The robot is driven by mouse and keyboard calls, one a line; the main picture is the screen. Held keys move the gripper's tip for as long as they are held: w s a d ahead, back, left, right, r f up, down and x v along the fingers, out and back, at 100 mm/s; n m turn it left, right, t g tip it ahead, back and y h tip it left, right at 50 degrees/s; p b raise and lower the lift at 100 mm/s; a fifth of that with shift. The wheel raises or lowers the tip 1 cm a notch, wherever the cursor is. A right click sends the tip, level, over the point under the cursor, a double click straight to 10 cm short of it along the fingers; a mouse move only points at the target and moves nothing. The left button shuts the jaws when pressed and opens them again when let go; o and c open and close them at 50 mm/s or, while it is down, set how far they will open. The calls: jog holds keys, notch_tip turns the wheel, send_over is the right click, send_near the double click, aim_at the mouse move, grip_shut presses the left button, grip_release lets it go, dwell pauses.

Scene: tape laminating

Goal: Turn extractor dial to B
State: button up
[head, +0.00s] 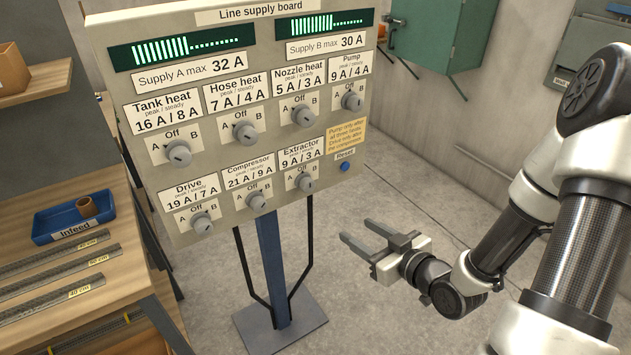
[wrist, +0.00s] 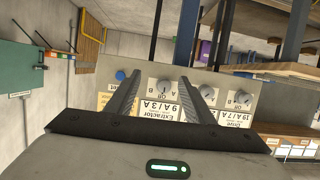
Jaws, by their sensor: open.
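The extractor dial (head: 305,183) is a small grey knob on the lower row of the line supply board (head: 340,185), at the right end under its "Extractor 9 A / 3 A" label. Marks A, Off and B surround it; I cannot tell surely which mark it points to. My gripper (head: 356,230) is open and empty, below and right of the dial in the head view, apart from the board. In the wrist view the board appears upside down, and the extractor dial (wrist: 163,87) shows between the two open fingers.
The compressor dial (head: 257,201) is left of the extractor dial; the nozzle heat dial (head: 304,117) is above it. A blue reset button (head: 345,167) is close on the right. A workbench with a blue infeed tray (head: 45,238) stands left. The floor right of the board's post is clear.

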jog(key=s+a+r+m+t+y, duration=0.1)
jog(key=a+m+t+y, duration=0.1)
jog(key=b, duration=1.1)
send_near(311, 187)
jog(key=shift+t, duration=0.4)
jog(key=x, duration=0.9)
jog(key=shift+a+f+b, duration=0.25)
jog(key=shift+f+b, duration=0.05)
jog(key=shift+b, duration=0.1)
